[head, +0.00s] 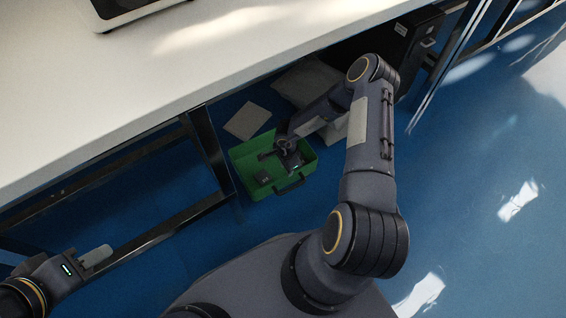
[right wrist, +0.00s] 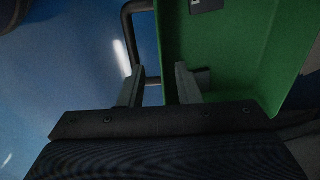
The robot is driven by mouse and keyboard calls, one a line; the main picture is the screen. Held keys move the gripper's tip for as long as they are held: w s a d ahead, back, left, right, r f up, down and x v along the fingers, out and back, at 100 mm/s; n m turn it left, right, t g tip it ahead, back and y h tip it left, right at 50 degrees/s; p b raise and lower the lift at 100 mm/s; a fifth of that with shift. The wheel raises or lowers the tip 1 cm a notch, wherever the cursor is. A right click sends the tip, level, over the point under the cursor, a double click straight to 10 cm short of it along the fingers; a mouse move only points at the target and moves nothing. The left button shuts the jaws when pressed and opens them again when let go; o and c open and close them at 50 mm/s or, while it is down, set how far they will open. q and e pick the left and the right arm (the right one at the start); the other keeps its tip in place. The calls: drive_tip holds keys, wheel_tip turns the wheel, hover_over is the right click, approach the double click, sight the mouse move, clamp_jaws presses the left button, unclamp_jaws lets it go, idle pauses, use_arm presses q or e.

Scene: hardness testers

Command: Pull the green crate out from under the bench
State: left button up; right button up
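The green crate (head: 240,157) is an open box on the blue floor, just beyond the bench top's front edge in the head view. A dark handle (head: 289,188) is on its near side. My right gripper (head: 291,166) reaches down over the crate. In the right wrist view its two fingers (right wrist: 160,88) are apart, one on each side of the crate's wall (right wrist: 167,50), near the dark handle (right wrist: 127,35). Whether they touch it I cannot tell. My left gripper (head: 95,257) is at the lower left, away from the crate; its finger gap is not clear.
The white bench top (head: 170,75) spans the upper left. A dark bench leg (head: 211,150) stands close to the crate's left. A small dark item (head: 263,177) lies in the crate. A flat grey piece (head: 247,121) lies behind it. The floor at right is clear.

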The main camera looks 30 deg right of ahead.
sight(286, 177)
drive_tip(key=shift+f+b, duration=1.85)
drive_tip(key=shift+f, duration=2)
clamp_jaws()
